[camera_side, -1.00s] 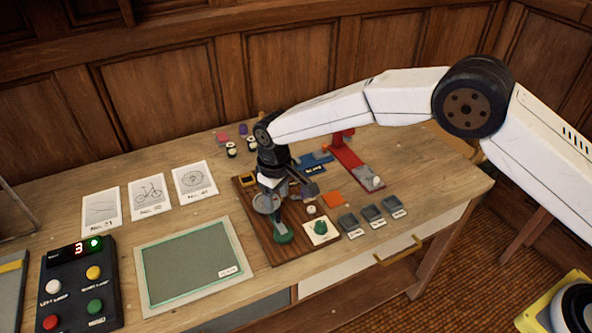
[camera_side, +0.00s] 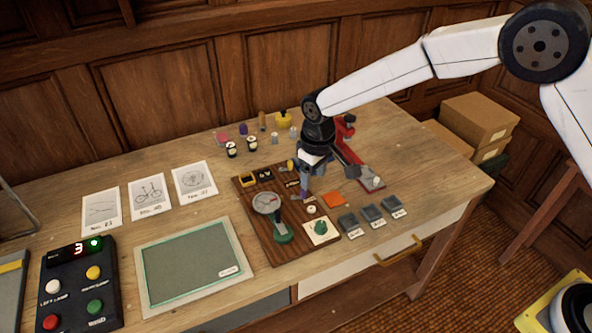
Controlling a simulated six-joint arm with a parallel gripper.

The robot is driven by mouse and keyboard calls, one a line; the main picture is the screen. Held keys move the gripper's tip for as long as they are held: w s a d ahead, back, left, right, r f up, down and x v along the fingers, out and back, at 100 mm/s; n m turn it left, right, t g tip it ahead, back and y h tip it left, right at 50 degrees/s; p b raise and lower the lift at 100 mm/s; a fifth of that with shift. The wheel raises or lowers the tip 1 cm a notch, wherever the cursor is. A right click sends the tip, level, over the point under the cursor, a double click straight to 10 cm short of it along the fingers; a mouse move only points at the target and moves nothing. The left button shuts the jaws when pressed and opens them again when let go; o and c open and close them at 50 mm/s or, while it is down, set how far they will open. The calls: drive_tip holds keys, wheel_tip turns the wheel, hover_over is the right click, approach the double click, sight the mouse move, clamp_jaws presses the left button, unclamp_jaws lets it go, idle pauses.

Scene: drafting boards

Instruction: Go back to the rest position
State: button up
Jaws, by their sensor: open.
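My gripper (camera_side: 328,180) hangs above the right part of the dark wooden board (camera_side: 258,225), its jaws open, with nothing seen between them. A purple upright piece shows just below or beside its left finger; I cannot tell whether the two touch. My arm reaches in from the upper right.
A red stand (camera_side: 370,180) is close to the right of my gripper. Bottles (camera_side: 252,143) stand behind. The green drawing mat (camera_side: 195,265) and button box (camera_side: 80,285) are left. Boxes (camera_side: 478,120) sit beyond the table.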

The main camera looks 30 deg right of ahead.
drive_tip(key=s+d+r+m+t, duration=0.1)
drive_tip(key=s+d+r+m, duration=0.1)
drive_tip(key=s+d, duration=0.7)
drive_tip(key=s+d+r+m+t, duration=0.1)
drive_tip(key=s+d+r+m, duration=0.1)
drive_tip(key=s+d, duration=0.8)
drive_tip(key=s+r, duration=0.1)
drive_tip(key=s, duration=0.2)
drive_tip(key=shift+d+m, duration=0.2)
drive_tip(key=shift+m, duration=0.1)
drive_tip(key=w+a+n, duration=0.2)
drive_tip(key=w+a, duration=0.3)
drive_tip(key=w, duration=0.4)
drive_tip(key=shift+w+a+f+n+g+y, duration=0.15)
drive_tip(key=shift+w+a+f+n, duration=0.8)
drive_tip(key=shift+w+a, duration=2.15)
drive_tip(key=shift+w+a+f+n+g+y, duration=0.15)
drive_tip(key=shift+w+a+f+n, duration=0.25)
drive_tip(key=shift+w+a+f, duration=2.7)
drive_tip(key=shift+w+a+r+n+y, duration=0.2)
drive_tip(key=shift+w+a+r+n, duration=0.7)
drive_tip(key=shift+a, duration=4.2)
drive_tip(key=shift+w+f+m, duration=0.25)
drive_tip(key=shift+w+f, duration=0.05)
drive_tip(key=shift+f, duration=0.4)
